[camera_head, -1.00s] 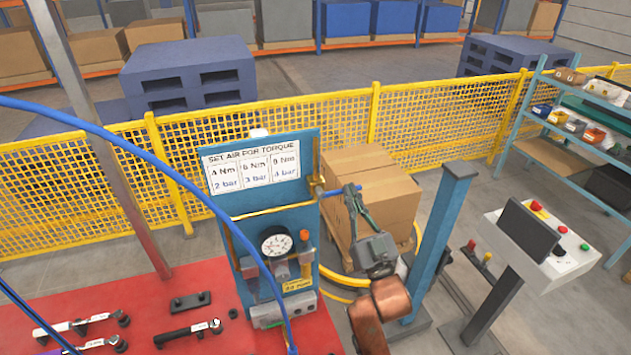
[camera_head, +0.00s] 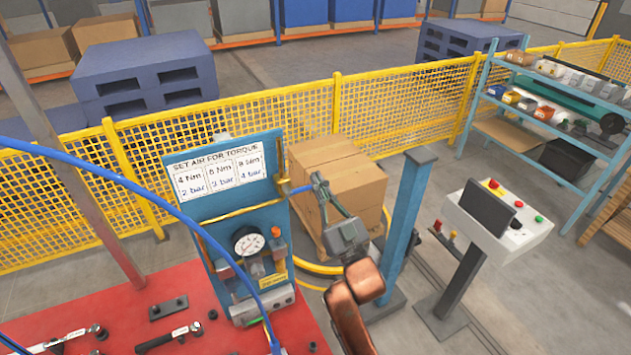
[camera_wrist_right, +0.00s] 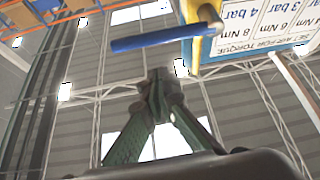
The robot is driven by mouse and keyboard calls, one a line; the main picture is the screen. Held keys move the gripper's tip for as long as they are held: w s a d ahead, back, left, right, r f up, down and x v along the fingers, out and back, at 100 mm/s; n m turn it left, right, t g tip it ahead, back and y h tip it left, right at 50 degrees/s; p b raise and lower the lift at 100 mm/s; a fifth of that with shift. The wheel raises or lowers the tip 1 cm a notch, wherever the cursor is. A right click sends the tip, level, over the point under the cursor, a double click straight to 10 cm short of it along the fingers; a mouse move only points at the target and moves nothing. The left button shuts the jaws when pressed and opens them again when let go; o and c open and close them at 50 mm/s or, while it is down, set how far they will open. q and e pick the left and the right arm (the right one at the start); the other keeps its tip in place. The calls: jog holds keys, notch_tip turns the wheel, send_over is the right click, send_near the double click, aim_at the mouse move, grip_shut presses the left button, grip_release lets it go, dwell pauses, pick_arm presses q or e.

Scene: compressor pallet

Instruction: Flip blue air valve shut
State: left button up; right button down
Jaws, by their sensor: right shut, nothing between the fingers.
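The blue air valve lever (camera_head: 301,189) sticks out to the right from a brass valve body (camera_head: 283,188) on the right edge of the blue panel (camera_head: 268,160). In the right wrist view the lever (camera_wrist_right: 155,38) lies nearly level beside the brass body (camera_wrist_right: 205,18). My right gripper (camera_head: 317,178) is shut and empty, close to the lever's free end. In the wrist view its closed fingertips (camera_wrist_right: 160,74) sit below the lever in the picture, with a visible gap. My left gripper is not in view.
A pressure gauge (camera_head: 249,241) sits low on the panel, above the red table (camera_head: 190,285) with its tools. Cardboard boxes (camera_head: 335,172) stand behind my right gripper. A blue post (camera_head: 403,220) and a control stand (camera_head: 495,222) are to its right. A blue hose crosses at left.

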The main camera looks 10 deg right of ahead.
pick_arm(q)
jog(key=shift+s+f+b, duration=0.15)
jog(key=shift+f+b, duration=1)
jog(key=shift+b, duration=0.4)
pick_arm(e)
jog(key=v, duration=0.9)
jog(key=shift+s, duration=0.55)
jog(key=shift+a+r, duration=0.1)
